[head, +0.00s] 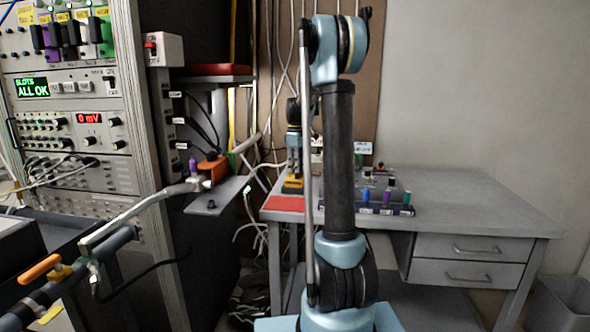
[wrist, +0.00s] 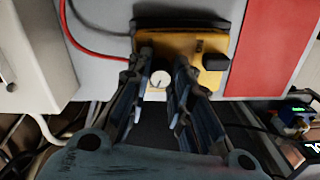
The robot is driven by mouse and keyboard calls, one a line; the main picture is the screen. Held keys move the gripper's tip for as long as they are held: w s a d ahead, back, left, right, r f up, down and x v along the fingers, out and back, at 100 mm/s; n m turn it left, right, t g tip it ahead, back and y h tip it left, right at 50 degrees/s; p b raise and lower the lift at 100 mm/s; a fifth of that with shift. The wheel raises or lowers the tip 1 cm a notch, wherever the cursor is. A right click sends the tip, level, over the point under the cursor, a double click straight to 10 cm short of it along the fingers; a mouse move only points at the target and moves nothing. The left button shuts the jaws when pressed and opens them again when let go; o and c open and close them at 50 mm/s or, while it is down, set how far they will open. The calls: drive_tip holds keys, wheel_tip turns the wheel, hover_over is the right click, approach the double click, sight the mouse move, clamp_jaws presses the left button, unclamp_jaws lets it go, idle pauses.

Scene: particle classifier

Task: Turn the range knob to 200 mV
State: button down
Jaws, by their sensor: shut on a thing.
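A yellow box (wrist: 213,46) with a black block on its right end lies below my gripper in the wrist view. A small round white knob face (wrist: 160,79) with a dark pointer mark shows between the fingers; I take it for the range knob. My gripper (wrist: 164,62) is shut on the knob, with a finger on each side. The fingers hide its sides, and no range markings are readable. In the head view the yellow box (head: 293,184) is small at the back left of the table, under my gripper (head: 294,172).
The grey table (head: 470,200) has a red mat (head: 284,204) at its left and a rack of coloured vials (head: 368,208). An instrument rack (head: 75,150) at left has a red "0 mV" display (head: 89,118). Cables hang behind; the table's right side is clear.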

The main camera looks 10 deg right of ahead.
drive_tip(key=shift+m, duration=0.3)
drive_tip(key=m, duration=0.3)
drive_tip(key=shift+m, duration=0.3)
drive_tip(key=m, duration=0.4)
drive_tip(key=shift+m, duration=0.3)
drive_tip(key=m, duration=0.4)
drive_tip(key=shift+d, duration=0.1)
drive_tip(key=m, duration=0.4)
drive_tip(key=shift+m, duration=0.6)
drive_tip(key=c, duration=1.4)
unclamp_jaws()
